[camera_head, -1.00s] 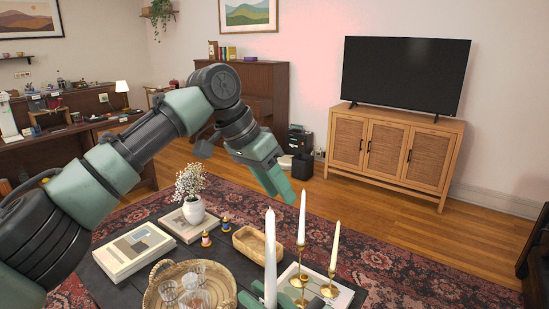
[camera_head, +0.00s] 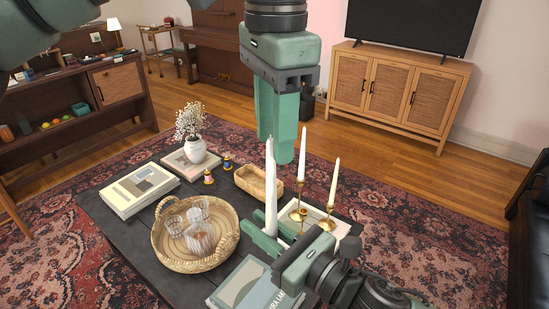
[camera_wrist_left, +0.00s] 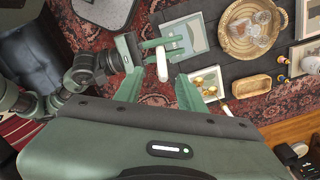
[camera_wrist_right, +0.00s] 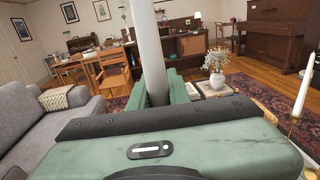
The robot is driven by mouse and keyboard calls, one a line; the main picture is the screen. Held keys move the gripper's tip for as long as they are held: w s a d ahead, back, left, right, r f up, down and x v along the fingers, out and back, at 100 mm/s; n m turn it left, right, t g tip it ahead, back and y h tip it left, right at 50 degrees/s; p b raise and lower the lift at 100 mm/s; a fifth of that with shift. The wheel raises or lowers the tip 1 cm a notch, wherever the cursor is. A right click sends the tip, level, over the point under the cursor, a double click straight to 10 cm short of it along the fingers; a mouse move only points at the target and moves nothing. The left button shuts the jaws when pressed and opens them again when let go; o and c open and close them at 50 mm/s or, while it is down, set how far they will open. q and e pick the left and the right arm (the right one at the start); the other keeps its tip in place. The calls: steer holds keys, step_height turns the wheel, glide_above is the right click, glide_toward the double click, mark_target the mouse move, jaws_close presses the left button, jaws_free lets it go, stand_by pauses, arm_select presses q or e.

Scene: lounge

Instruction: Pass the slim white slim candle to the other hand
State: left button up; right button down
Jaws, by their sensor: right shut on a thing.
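The slim white candle (camera_head: 271,190) stands upright above the coffee table, its lower part in my right gripper (camera_head: 268,237). In the right wrist view the candle (camera_wrist_right: 149,50) rises from between the closed fingers. My left gripper (camera_head: 281,130) points down just above and around the candle's top. In the left wrist view its two fingers are spread, and the candle (camera_wrist_left: 162,65) shows in the gap between them.
Two white candles in brass holders (camera_head: 302,190) (camera_head: 333,180) stand close to the right. A wicker tray (camera_head: 222,250) with glasses, a wooden bowl (camera_head: 262,185), a flower vase (camera_head: 195,150) and books (camera_head: 138,190) are on the dark table (camera_head: 125,240).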

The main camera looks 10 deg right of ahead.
mark_target(275, 167)
arm_select(q)
step_height(275, 167, down, 6)
steer(key=shift+r, duration=0.1)
steer(key=shift+c, duration=0.3)
jaws_close()
arm_select(e)
steer(key=c, duration=1.3)
jaws_free()
steer(key=shift+o, duration=0.2)
